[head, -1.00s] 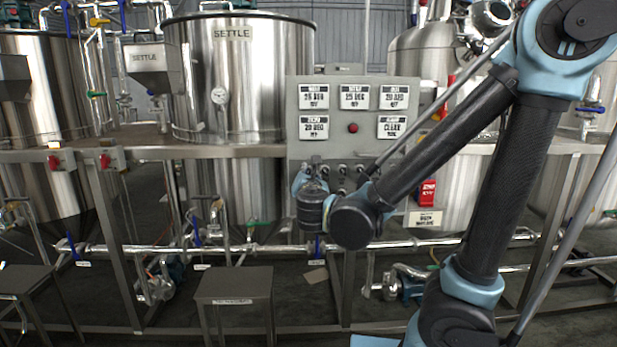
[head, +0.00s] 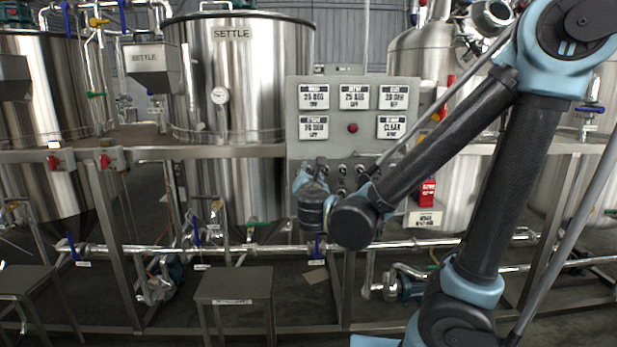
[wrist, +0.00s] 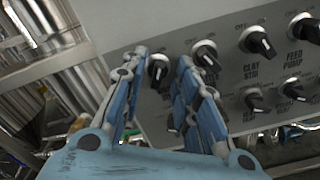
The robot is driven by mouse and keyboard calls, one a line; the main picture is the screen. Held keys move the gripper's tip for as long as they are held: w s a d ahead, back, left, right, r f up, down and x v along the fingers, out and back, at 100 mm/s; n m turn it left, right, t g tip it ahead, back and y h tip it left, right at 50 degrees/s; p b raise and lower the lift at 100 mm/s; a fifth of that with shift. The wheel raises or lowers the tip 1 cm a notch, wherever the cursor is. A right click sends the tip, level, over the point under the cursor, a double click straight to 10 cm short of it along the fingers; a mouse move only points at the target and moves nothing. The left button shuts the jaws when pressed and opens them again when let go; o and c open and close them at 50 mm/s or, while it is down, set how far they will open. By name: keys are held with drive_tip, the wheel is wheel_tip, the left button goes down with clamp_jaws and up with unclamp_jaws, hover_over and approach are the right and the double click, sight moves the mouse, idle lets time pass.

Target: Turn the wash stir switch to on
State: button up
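In the wrist view my gripper (wrist: 162,60) is open, with its blue fingers on either side of a black knob switch (wrist: 158,72) on the grey control panel (wrist: 125,15). The knob sits between the fingertips, with a gap visible to the left finger; contact on the right cannot be told. The fingers hide its label, so I cannot confirm that it is the wash stir switch. In the head view my gripper (head: 308,180) is at the lower left of the panel (head: 345,90), and my wrist hides part of the knob rows.
More black knobs stand close to the right, including one (wrist: 205,56) just beside the right finger. Readable labels say "CLAY STIR" (wrist: 251,75) and "FEED PUMP" (wrist: 293,56). Frame rails, pipes and a stool (head: 235,284) lie below the panel.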

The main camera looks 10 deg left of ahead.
drive_tip(key=shift+s, duration=0.1)
drive_tip(key=v, duration=1.1)
drive_tip(key=shift+s+d, duration=0.2)
drive_tip(key=shift+s, duration=0.15)
idle(0.4)
drive_tip(key=w+d+f+m+g+h, duration=0.4)
drive_tip(key=d+f+m, duration=0.25)
drive_tip(key=d, duration=0.45)
drive_tip(key=w+d+f+m+g+h, duration=0.4)
drive_tip(key=d+m, duration=0.3)
drive_tip(key=d, duration=0.4)
drive_tip(key=s+d+f+m+g+y, duration=0.4)
drive_tip(key=s+d+f+m+g, duration=0.3)
drive_tip(key=m, duration=1.1)
drive_tip(key=s+d+f, duration=0.2)
drive_tip(key=s+d, duration=0.2)
drive_tip(key=s, duration=0.1)
drive_tip(key=shift+f+m, duration=0.35)
drive_tip(key=shift+f, duration=0.05)
